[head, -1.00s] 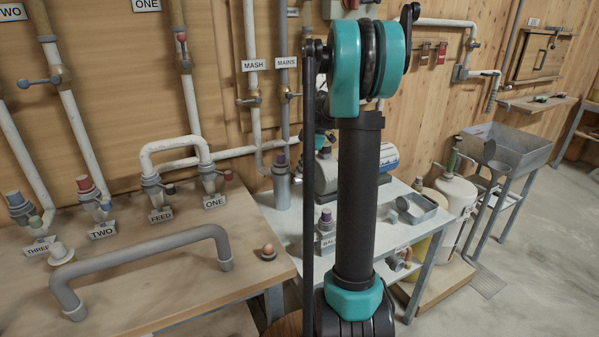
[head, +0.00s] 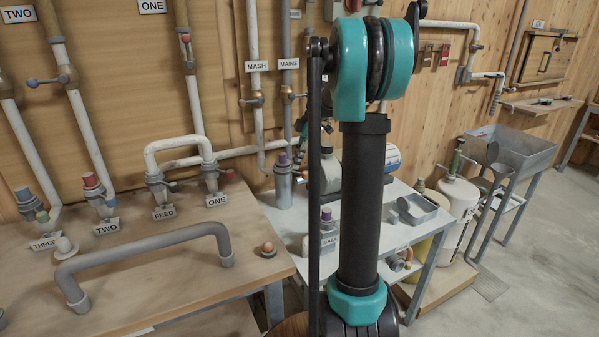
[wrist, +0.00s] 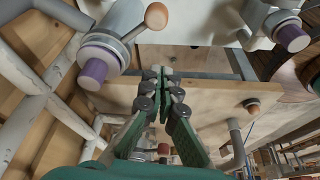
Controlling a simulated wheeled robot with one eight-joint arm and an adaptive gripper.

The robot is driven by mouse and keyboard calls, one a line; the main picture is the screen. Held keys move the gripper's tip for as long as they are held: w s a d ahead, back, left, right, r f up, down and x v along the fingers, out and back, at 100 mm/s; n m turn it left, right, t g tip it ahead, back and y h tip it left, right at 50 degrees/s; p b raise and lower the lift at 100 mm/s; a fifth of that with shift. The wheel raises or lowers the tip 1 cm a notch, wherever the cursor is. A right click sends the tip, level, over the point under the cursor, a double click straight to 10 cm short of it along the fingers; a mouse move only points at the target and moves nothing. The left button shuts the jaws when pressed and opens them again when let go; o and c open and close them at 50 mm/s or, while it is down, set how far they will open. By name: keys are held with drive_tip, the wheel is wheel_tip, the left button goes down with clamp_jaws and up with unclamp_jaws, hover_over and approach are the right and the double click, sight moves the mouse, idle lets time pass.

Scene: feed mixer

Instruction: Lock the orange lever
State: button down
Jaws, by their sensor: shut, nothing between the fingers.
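A lever with an orange-brown ball end (wrist: 156,16) sticks out from a grey, purple-capped pipe fitting (wrist: 95,68) at the upper left of the wrist view. My gripper (wrist: 162,80) has green fingers with dark pads, closed together and empty. It is apart from the lever, below and right of the fitting in the wrist view. In the head view my arm hides most of the gripper.
A second purple-capped fitting (head: 328,220) stands on the grey bench (head: 300,262). An orange knob (head: 267,249) and a grey pipe handle (head: 145,245) are on the wooden table (head: 180,285). Pipes (head: 254,90) run up the wall. Open floor lies at right.

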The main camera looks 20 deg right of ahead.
drive_tip(key=v, duration=0.6)
drive_tip(key=shift+w+r, duration=0.25)
drive_tip(key=shift+w, duration=0.15)
drive_tip(key=shift+a, duration=0.15)
drive_tip(key=s+a+f+m+t+h, duration=0.1)
drive_tip(key=s+a+f+m, duration=0.1)
drive_tip(key=s+f+m, duration=0.4)
drive_tip(key=s+a+f+m+t+h, duration=0.1)
drive_tip(key=s+f+m, duration=0.4)
drive_tip(key=s, duration=0.9)
drive_tip(key=s+a+f+m+t+h, duration=0.2)
drive_tip(key=s+f+m, duration=0.4)
drive_tip(key=s+f, duration=0.4)
drive_tip(key=shift+a+f+m, duration=0.15)
drive_tip(key=shift+a+m, duration=0.15)
drive_tip(key=shift+a, duration=0.2)
